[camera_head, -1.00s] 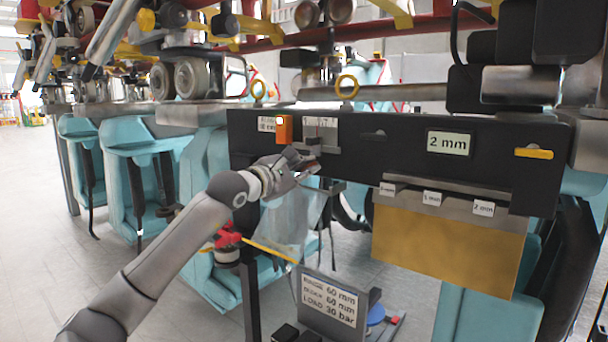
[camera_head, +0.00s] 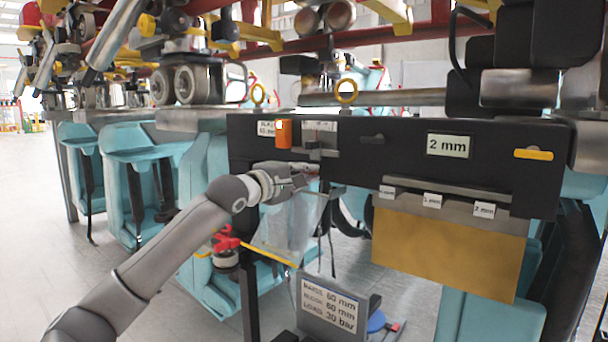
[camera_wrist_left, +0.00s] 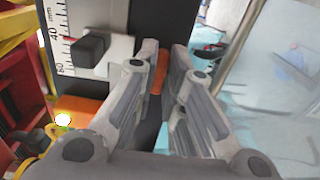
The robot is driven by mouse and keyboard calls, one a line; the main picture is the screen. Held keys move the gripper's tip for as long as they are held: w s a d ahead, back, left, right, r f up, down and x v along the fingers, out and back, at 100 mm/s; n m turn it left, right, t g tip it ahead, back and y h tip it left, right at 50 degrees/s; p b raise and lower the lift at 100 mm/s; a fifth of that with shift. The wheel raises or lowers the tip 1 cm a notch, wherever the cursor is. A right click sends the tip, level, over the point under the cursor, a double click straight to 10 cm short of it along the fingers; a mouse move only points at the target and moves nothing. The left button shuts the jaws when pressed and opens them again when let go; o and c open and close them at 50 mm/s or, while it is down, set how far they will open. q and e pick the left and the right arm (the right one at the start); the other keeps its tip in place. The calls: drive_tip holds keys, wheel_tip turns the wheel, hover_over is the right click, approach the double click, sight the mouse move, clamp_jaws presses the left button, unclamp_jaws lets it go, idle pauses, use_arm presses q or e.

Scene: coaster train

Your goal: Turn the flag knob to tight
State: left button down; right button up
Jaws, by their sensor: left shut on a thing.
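My left gripper (camera_head: 306,177) is at the lower edge of the black panel (camera_head: 375,160), below the slider and scale plate. In the left wrist view its fingers (camera_wrist_left: 161,60) are closed around a small orange-red piece (camera_wrist_left: 157,76), which looks like the flag knob. Only a sliver of this piece shows between the fingers, so its shape and its turn angle are hidden. No tight mark is readable. My right gripper is not in view.
An orange box with a lit lamp (camera_head: 284,133) sits on the panel beside the scale plate (camera_wrist_left: 75,40) with its dark slider. A 2 mm display (camera_head: 449,145) is to the right. A sign (camera_head: 330,305) stands below. Teal train seats (camera_head: 150,170) are behind.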

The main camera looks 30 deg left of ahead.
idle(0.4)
use_arm(q)
drive_tip(key=c, duration=1.5)
unclamp_jaws()
drive_tip(key=shift+s, duration=0.15)
drive_tip(key=shift+s+a, duration=0.2)
drive_tip(key=shift+s, duration=2.7)
drive_tip(key=shift+s+a, duration=0.2)
drive_tip(key=shift+s, duration=2.7)
